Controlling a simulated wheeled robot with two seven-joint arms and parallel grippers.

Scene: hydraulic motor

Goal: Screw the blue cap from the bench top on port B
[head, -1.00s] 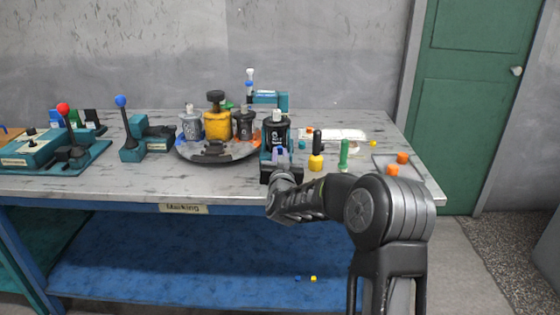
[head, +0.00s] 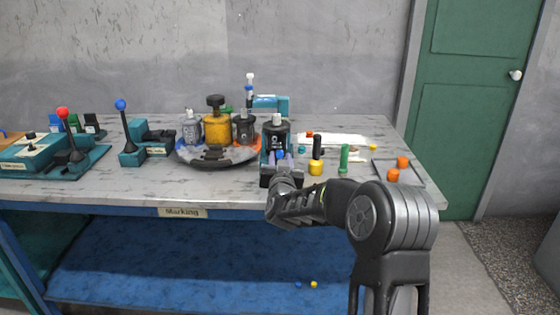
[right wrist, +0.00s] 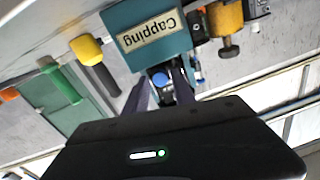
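My right gripper (head: 280,160) is at the front of the teal capping fixture, below a black bottle-like body with a pale top (head: 277,133). In the right wrist view, its two fingers (right wrist: 160,84) stand apart with the blue cap (right wrist: 160,79) between their tips. A gap seems to show beside the cap. The blue cap also shows as a small blue spot in the head view (head: 280,154). Port B and the cap's seating on it cannot be made out. The teal block with the Capping label (right wrist: 153,40) is just beyond the fingers. My left gripper is out of view.
A yellow-based black-handled tool (head: 316,166), a green tool (head: 344,158) and orange caps on a tray (head: 412,181) lie right of the gripper. A round turntable (head: 185,155) with several bodies is to its left. Small blue and yellow pieces lie on the lower shelf (head: 180,260).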

